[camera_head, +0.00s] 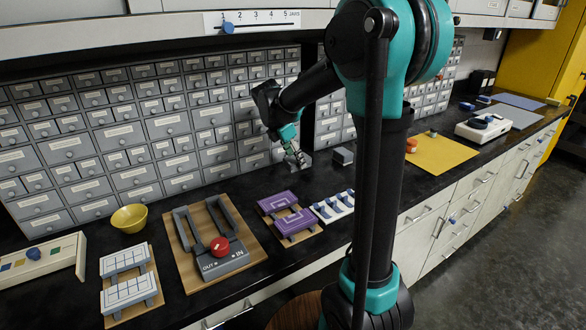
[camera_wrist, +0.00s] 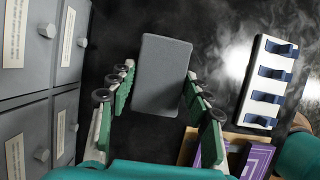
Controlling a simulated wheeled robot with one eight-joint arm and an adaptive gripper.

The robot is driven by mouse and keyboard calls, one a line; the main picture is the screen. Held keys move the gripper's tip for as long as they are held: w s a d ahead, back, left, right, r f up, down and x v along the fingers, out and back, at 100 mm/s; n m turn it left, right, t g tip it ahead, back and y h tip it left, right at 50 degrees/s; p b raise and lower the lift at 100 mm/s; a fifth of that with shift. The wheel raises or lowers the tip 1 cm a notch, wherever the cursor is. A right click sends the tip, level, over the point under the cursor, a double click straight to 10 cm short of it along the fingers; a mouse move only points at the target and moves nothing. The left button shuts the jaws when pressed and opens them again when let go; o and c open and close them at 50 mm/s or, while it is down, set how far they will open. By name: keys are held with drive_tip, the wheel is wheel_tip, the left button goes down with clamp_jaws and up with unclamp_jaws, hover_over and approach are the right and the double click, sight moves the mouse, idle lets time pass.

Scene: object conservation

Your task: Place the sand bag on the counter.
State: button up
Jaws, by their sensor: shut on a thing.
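The sand bag (camera_wrist: 162,75) appears to be the smooth grey, rounded block between my fingers in the wrist view. My gripper (camera_wrist: 160,80) is shut on it, with a green-padded finger against each side. In the head view my gripper (camera_head: 296,157) is low at the back of the black counter (camera_head: 390,190), close to the grey drawers. The bag is hard to make out there, and I cannot tell whether it touches the counter.
A small dark grey box (camera_head: 342,156) stands right of my gripper. A white rack with blue pieces (camera_head: 335,205) and purple stands (camera_head: 288,215) lie in front. Drawer cabinets (camera_head: 160,125) line the back. A yellow mat (camera_head: 440,153) lies to the right.

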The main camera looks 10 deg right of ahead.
sight(295, 168)
drive_tip(key=shift+f, duration=2.05)
drive_tip(key=o, duration=1.4)
drive_tip(key=shift+f, duration=0.1)
drive_tip(key=v, duration=1.2)
drive_tip(key=shift+s, duration=0.1)
drive_tip(key=shift+a, duration=0.1)
